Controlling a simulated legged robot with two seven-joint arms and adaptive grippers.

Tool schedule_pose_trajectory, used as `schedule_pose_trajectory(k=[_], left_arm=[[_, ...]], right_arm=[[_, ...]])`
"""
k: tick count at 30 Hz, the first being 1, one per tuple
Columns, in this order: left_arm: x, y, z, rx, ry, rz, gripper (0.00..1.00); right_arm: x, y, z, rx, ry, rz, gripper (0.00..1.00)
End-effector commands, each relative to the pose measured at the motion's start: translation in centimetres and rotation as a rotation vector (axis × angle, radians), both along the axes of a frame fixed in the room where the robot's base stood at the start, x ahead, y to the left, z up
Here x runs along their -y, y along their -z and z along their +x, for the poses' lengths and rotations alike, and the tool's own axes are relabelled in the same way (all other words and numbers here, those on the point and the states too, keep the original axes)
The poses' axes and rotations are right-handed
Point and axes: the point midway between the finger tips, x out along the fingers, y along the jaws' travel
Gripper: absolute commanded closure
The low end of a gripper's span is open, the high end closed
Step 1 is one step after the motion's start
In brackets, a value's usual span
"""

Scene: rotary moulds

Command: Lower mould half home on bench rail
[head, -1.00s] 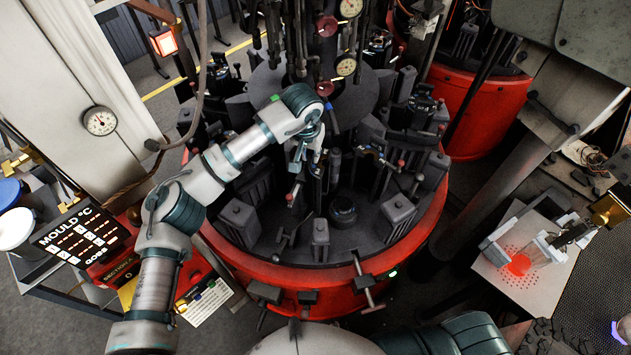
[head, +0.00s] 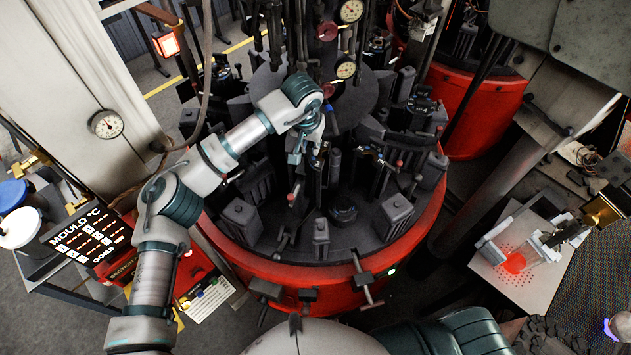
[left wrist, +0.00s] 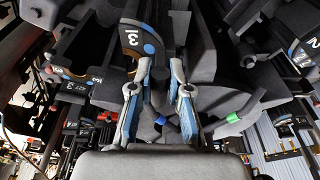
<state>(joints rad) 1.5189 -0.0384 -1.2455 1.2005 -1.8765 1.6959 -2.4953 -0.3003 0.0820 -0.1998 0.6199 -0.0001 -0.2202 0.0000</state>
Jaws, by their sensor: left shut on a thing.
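My left gripper (head: 307,143) reaches over the rotary machine in the head view. The held piece is hard to make out against the dark machine in the head view. Its underside is hidden. I cannot pick out the bench rail for certain. My right gripper is not in view.
The round red machine (head: 265,271) carries several dark mould holders close around my gripper. Upright rods and a gauge (head: 345,68) stand behind. A lit mould panel (head: 85,233) is at left, and a pale plate (head: 525,255) with a glowing red piece is at right.

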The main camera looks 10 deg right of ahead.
Motion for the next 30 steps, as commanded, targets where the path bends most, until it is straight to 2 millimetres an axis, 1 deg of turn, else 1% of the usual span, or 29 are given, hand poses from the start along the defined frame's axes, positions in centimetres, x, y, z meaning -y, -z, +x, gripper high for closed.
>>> schedule_pose_trajectory(k=[1, 13, 30], left_arm=[[0.1, -0.5, 0.1, 0.006, 0.000, -0.006, 1.00], [0.1, -0.8, 0.1, 0.006, 0.000, -0.006, 1.00], [0.1, -3.0, 0.1, 0.007, 0.000, -0.005, 1.00]], right_arm=[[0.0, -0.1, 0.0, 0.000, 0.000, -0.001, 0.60], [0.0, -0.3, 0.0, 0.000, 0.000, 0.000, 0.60], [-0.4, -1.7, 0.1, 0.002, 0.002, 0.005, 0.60]])
